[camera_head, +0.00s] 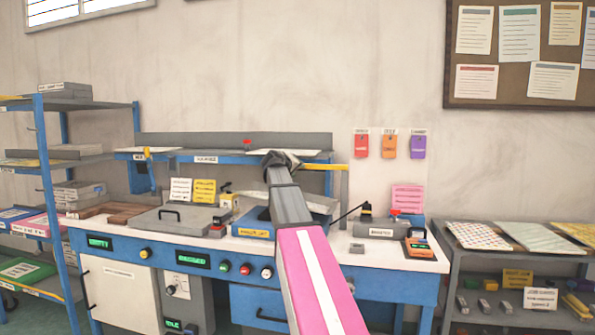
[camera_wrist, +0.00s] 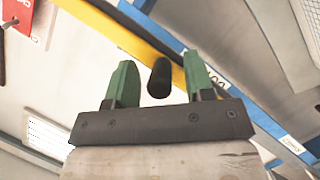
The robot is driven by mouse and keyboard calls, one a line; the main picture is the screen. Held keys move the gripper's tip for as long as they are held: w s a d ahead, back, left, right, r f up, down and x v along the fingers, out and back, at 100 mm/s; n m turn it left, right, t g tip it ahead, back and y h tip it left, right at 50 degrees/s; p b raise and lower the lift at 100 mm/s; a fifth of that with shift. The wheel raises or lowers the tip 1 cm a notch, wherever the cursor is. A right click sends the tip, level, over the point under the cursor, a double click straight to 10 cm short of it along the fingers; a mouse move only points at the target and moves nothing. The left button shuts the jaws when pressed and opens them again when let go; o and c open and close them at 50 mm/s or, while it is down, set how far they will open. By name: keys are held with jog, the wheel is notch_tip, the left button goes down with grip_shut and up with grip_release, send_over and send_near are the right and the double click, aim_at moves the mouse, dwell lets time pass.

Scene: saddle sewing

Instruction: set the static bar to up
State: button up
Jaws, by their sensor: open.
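A yellow bar (camera_head: 333,167) runs along the right end of the blue overhead rail above the bench; I take it for the static bar. It crosses the wrist view diagonally as a yellow strip (camera_wrist: 105,28) with a dark edge. A short black handle (camera_wrist: 160,80) stands out from it. My gripper (camera_wrist: 159,66) has two green fingers, open, one on each side of the handle with gaps showing. Whether the handle lies fully at fingertip depth I cannot tell. In the head view, my arm hides the fingers and the handle.
The blue rail (camera_head: 232,160) carries pale shelf boards. Below, the blue workbench (camera_head: 185,245) holds a grey lidded plate (camera_head: 180,220), boxes and small devices. A blue shelf rack (camera_head: 50,190) stands left, a grey rack (camera_head: 450,270) right.

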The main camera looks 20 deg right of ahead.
jog(key=shift+w+d+f, duration=0.2)
jog(key=shift+w+d, duration=0.2)
jog(key=shift+d, duration=0.1)
grip_shut()
jog(key=shift+r+m, duration=0.4)
jog(key=shift+r, duration=0.35)
jog(key=s+d+r+m+t+y, duration=0.1)
jog(key=d+r+m+y, duration=0.15)
jog(key=r, duration=0.35)
jog(key=s+d+r+m+t+y, duration=0.1)
jog(key=s+d+r+m, duration=0.15)
jog(key=r, duration=0.35)
jog(key=s+d+r+m+t+y, duration=0.1)
jog(key=s+d+r+m+y, duration=0.2)
jog(key=d, duration=0.6)
jog(key=shift+s+d+r+m+t, duration=0.35)
jog(key=shift+s+r+m, duration=0.65)
jog(key=shift+s+r, duration=0.75)
